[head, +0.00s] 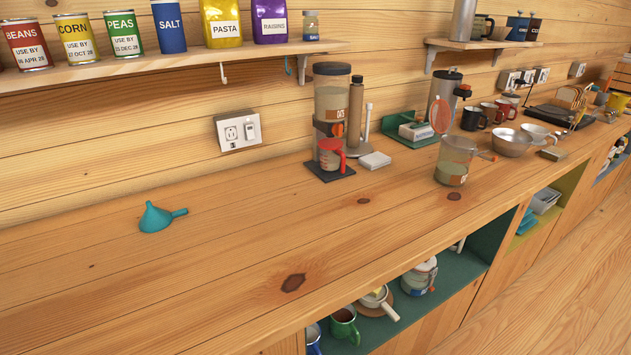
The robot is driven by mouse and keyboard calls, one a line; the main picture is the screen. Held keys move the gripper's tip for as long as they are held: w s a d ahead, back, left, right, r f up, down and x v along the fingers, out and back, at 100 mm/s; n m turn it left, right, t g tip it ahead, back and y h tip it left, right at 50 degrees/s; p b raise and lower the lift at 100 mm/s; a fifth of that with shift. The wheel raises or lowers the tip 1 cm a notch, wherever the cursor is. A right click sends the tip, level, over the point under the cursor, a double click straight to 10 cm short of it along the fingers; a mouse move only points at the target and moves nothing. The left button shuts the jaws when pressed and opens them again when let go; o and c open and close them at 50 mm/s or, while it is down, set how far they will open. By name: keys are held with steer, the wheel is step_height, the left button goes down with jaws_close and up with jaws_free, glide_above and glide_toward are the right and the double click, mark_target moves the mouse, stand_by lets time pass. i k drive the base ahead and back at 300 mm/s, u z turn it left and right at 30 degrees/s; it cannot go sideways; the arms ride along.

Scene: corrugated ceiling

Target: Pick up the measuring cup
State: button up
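My gripper is not in view.
A teal funnel (158,217) lies on the counter (225,255) at left. A shelf (150,65) with cans runs above. The counter's front left is clear.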

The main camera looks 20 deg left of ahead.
mark_target(333, 159)
steer(key=u, duration=0.3)
steer(key=k, duration=0.2)
steer(key=z, duration=1.1)
steer(key=i, duration=1.3)
steer(key=u, duration=0.85)
steer(key=i, duration=0.55)
steer(key=u, duration=0.6)
